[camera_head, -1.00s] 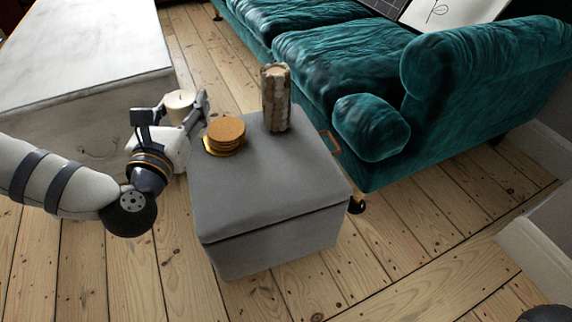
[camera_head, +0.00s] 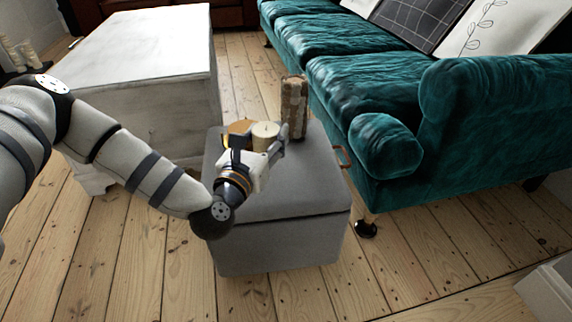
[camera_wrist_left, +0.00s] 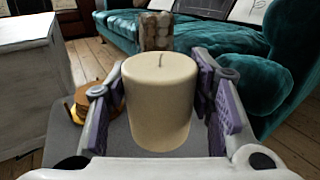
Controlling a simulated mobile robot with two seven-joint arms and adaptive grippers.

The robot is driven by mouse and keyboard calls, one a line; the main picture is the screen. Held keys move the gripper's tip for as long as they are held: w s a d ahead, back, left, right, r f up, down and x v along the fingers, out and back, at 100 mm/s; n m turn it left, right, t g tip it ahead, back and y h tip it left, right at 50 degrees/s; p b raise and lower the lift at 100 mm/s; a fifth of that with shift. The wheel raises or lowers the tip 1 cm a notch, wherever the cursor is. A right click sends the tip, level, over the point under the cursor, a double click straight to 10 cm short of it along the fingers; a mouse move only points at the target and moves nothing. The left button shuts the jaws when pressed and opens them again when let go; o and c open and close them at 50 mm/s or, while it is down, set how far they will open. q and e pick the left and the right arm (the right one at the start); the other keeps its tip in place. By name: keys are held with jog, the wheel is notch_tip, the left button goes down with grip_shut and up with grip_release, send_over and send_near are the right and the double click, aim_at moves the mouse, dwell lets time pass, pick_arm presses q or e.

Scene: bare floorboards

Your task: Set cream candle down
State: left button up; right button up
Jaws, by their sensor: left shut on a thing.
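The cream candle (camera_head: 264,131) is a short, upright cylinder with a dark wick. My left gripper (camera_head: 256,146) is shut on it and holds it over the grey ottoman (camera_head: 285,204). In the left wrist view the candle (camera_wrist_left: 160,100) stands between the two finger pads. I cannot tell whether its base touches the ottoman, because the gripper hides it. My right gripper is not in view.
A teal sofa (camera_head: 391,150) is at the right, a white chest (camera_head: 150,60) at the left.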

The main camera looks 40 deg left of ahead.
pick_arm(q)
jog(key=w+f+b, duration=0.1)
jog(key=w+f, duration=0.2)
jog(key=w+d+f+b, duration=0.1)
jog(key=f, duration=0.1)
jog(key=shift+w+f+b, duration=0.25)
jog(key=shift+w+b, duration=0.05)
jog(key=shift+w+f+b, duration=0.15)
jog(key=shift+f+b, duration=0.3)
jog(key=shift+f, duration=0.55)
jog(key=shift+w+f+b, duration=0.1)
jog(key=shift+f+b, duration=0.35)
jog(key=shift+f, duration=0.55)
jog(key=o, duration=1.3)
jog(key=shift+r, duration=0.1)
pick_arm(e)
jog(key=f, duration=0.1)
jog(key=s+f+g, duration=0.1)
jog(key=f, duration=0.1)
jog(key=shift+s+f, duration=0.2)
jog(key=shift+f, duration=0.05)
